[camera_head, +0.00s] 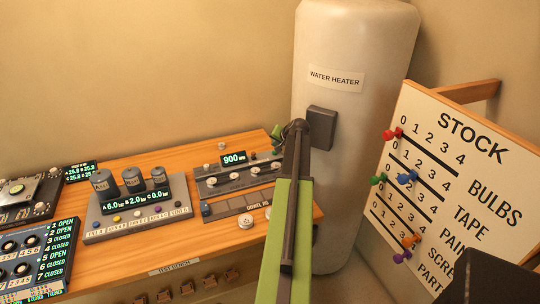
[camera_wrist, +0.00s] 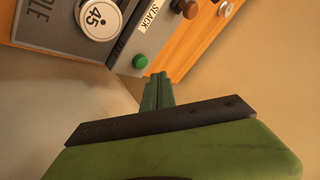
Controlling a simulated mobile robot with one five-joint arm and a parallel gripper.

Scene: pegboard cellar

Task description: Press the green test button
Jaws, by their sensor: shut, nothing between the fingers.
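The green button (camera_wrist: 140,61) is a small round green cap at the edge of a grey panel, in the wrist view. My gripper (camera_wrist: 158,76) has its dark green fingers shut together and empty. Its tips are just below and right of the button in the picture, a small gap showing between them; I cannot tell the depth between them. In the head view my gripper (camera_head: 278,132) is partly hidden behind my arm, at the right back end of the wooden bench (camera_head: 130,262).
The water heater (camera_head: 352,50) stands behind my arm. The stock board (camera_head: 458,170) is to the right. Meters and switch panels crowd the bench.

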